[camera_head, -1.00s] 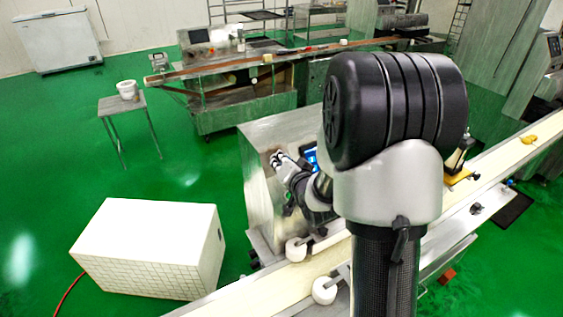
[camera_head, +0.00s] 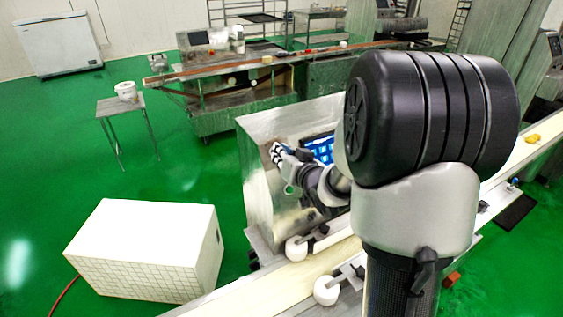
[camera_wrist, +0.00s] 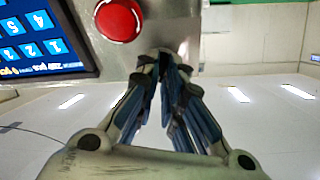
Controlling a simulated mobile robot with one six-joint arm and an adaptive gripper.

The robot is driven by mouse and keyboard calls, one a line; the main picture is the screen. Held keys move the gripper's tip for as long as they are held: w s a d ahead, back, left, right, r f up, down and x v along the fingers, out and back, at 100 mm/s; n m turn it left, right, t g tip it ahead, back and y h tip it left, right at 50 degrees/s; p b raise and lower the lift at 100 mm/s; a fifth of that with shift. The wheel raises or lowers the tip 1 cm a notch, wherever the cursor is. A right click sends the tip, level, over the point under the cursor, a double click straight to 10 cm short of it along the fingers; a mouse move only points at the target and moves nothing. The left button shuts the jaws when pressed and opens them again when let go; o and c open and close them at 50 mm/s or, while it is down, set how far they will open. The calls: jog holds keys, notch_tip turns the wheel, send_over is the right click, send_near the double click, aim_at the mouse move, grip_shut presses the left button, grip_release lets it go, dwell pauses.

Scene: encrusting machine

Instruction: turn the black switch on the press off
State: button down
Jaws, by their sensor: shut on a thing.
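The press (camera_head: 262,185) is a steel box beside the belt in the head view, with a lit blue screen (camera_head: 320,149). My gripper (camera_head: 277,153) is at its panel, left of the screen. In the wrist view, which is upside down, my gripper (camera_wrist: 165,62) has its fingers drawn together at the edge of the steel panel (camera_wrist: 165,20). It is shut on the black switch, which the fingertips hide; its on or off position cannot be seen. A red button (camera_wrist: 119,19) is just left of the fingertips, and the blue screen (camera_wrist: 38,38) is further left.
A cream conveyor belt (camera_head: 270,293) runs along the front of the press, with white rollers (camera_head: 327,290) at its edge. A white box (camera_head: 145,250) stands on the green floor at the left. A small table (camera_head: 122,104) holds a white pot. Open floor lies between them.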

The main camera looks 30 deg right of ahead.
jog(key=n+y+b, duration=0.1)
jog(key=n, duration=0.2)
jog(key=n+y+b, duration=0.1)
jog(key=n, duration=0.3)
jog(key=shift+d+b, duration=0.15)
jog(key=shift+b, duration=0.15)
jog(key=n, duration=0.3)
jog(key=n+y, duration=0.1)
jog(key=n, duration=0.3)
jog(key=shift+n+g+y, duration=0.3)
jog(key=shift+g, duration=0.1)
jog(key=c, duration=1.8)
grip_release()
jog(key=shift+o, duration=0.4)
jog(key=v, duration=1.2)
jog(key=shift+r, duration=0.1)
